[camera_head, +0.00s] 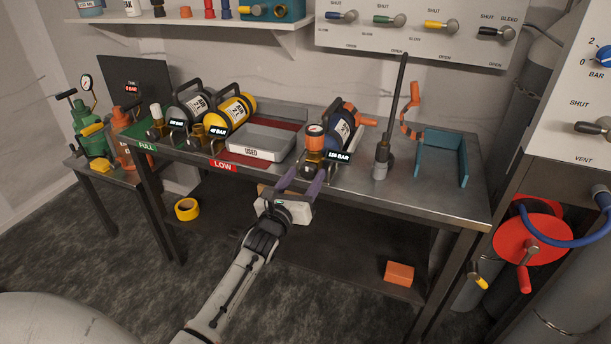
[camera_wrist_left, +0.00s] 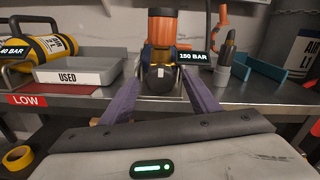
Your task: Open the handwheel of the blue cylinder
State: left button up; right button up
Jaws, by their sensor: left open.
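The blue cylinder (camera_head: 341,130) lies on the steel bench with its valve end towards me. In the left wrist view, a dark round knob (camera_wrist_left: 158,79), apparently the handwheel, faces me below the orange part (camera_wrist_left: 161,27). My left gripper (camera_head: 301,181) is open and empty at the bench's front edge. Its purple fingers (camera_wrist_left: 160,80) point at the valve, one either side of the knob; I cannot tell whether they touch it. My right gripper is not in view.
Left of the valve stands a grey "USED" tray (camera_head: 262,140), with yellow (camera_head: 235,110) and grey (camera_head: 193,104) cylinders beyond. To the right are an upright dark rod tool (camera_head: 393,110) and a teal bracket (camera_head: 443,157). The bench's front right is clear.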

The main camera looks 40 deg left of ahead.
pick_arm(q)
jog(key=shift+w+a, duration=0.1)
jog(key=shift+w, duration=0.5)
jog(key=c, duration=1)
jog(key=shift+c, duration=0.2)
